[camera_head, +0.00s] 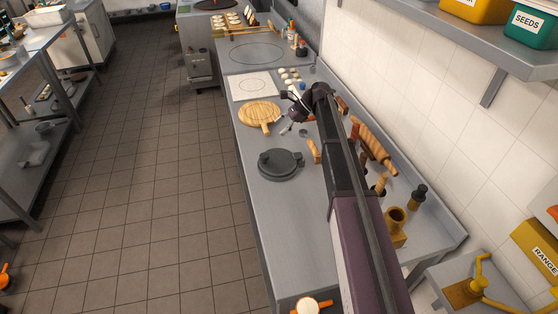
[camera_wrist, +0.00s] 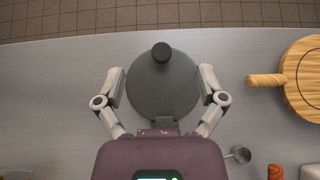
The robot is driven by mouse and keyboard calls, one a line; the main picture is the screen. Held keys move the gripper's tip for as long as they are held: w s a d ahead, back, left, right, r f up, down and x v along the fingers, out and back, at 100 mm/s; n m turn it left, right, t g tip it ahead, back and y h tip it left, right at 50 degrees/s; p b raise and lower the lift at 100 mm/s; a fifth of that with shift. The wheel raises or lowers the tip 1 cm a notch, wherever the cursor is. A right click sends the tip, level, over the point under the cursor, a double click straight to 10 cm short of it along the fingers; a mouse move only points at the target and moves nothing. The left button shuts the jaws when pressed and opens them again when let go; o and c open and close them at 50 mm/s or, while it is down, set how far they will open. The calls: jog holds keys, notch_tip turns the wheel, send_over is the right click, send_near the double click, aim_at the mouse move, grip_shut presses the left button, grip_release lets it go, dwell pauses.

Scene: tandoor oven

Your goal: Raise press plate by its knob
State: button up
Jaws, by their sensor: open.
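The press plate (camera_head: 281,166) is a round dark grey disc lying flat on the steel counter. In the wrist view, the plate (camera_wrist: 163,92) shows below and between my fingers. Its dark round knob (camera_wrist: 161,53) stands near the plate's rim on the side towards the counter's front edge. My gripper (camera_wrist: 162,84) is open and empty, with one finger on each side of the plate in the picture; the knob lies beyond the fingertips in the picture.
A round wooden board with a handle (camera_head: 259,113) lies beyond the plate, to the right in the wrist view. A small metal ladle (camera_wrist: 239,154) lies near my gripper. Rolling pins (camera_head: 372,147) and a brass mortar (camera_head: 397,221) are along the wall. The front counter strip is clear.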

jog(key=shift+p+v, duration=1.55)
jog(key=shift+v, duration=0.9)
jog(key=shift+r, duration=0.15)
jog(key=d+r+p, duration=0.3)
jog(key=r+p, duration=0.2)
jog(key=shift+w+r+p, duration=0.2)
jog(key=shift+w+p, duration=0.05)
jog(key=shift+p, duration=0.05)
jog(key=s+d+f+n+h+b, duration=0.1)
jog(key=s+f+n+h+b, duration=0.2)
jog(key=s, duration=0.7)
jog(key=s+d+f+n+t+h+b, duration=0.1)
jog(key=s+d+f+n+h+b, duration=0.1)
jog(key=s+f+n, duration=0.5)
jog(key=s+d+f+n+t+h+b, duration=0.1)
jog(key=s+f+n+h+b, duration=0.3)
jog(key=s, duration=1)
jog(key=shift+d+f+n+h, duration=0.4)
jog(key=shift+d+f+n, duration=0.1)
jog(key=shift+f+n, duration=0.45)
